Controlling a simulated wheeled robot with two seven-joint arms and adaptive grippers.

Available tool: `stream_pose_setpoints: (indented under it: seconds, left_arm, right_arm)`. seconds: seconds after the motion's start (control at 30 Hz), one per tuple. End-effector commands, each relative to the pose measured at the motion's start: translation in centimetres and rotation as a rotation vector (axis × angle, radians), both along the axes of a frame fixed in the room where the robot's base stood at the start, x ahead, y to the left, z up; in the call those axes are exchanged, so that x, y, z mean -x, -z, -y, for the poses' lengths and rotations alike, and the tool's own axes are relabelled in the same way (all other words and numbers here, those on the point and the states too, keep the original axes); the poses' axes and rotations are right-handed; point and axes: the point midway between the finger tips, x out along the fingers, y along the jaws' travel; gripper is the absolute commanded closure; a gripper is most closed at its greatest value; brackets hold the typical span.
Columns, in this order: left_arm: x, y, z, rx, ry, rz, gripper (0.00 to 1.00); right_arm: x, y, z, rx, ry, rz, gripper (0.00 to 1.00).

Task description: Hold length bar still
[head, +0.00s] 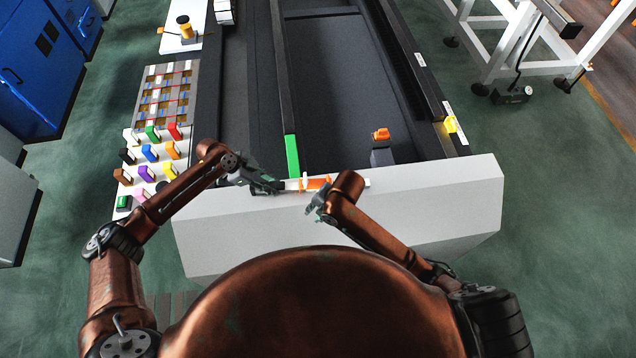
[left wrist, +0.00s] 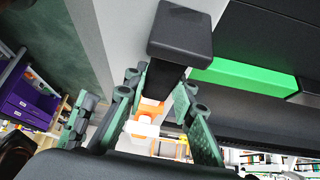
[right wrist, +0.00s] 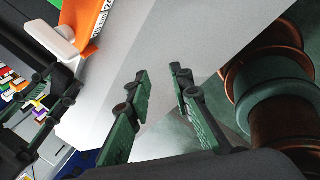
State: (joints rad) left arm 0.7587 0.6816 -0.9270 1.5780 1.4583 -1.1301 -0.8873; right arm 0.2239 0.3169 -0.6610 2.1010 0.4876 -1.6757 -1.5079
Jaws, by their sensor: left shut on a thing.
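The length bar appears to be the long dark bar with a bright green end (head: 292,157) running up the rack bed; the green also shows in the left wrist view (left wrist: 245,80). My left gripper (head: 278,186) is at the bar's near end, by the white front panel. In the left wrist view its fingers stand on either side of a dark stem with a square black head (left wrist: 180,35), which looks like the bar's handle. The joint between stem and bar is hidden. My right gripper (right wrist: 160,75) is open and empty, in front of the white panel.
An orange-and-white clamp-like piece (head: 318,184) sits on the panel's top edge, just right of my left gripper. An orange-topped block (head: 381,143) stands on the bed farther right. Coloured blocks (head: 150,152) and a compartment tray (head: 165,92) stand to the left.

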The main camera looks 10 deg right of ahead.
Motion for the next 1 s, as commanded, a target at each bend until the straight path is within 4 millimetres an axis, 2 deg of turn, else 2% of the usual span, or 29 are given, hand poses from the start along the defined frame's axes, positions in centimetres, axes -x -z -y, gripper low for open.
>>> stream_pose_setpoints:
  seconds: [0.03, 0.2, 0.43, 0.63, 1.0]
  left_arm:
    - [0.0, 0.0, 0.0, 0.000, 0.001, 0.000, 1.00]
    - [0.0, 0.0, 0.0, 0.000, 0.001, 0.000, 1.00]
    - [0.1, 0.0, 0.0, 0.000, 0.001, -0.001, 1.00]
    - [0.1, 0.0, 0.0, 0.000, 0.001, -0.001, 1.00]
    - [0.1, 0.1, 0.0, 0.000, 0.001, -0.002, 1.00]
  right_arm:
    - [-1.6, -1.3, 0.8, 0.074, -0.088, 0.062, 0.80]
    - [-5.2, -4.9, 3.4, 0.302, -0.340, 0.204, 0.80]
    - [-7.9, -8.0, 5.6, 0.486, -0.512, 0.288, 0.80]
    - [-8.5, -8.1, 6.0, 0.516, -0.541, 0.298, 0.80]
    - [-9.7, -5.0, 6.0, 0.512, -0.538, 0.296, 0.80]
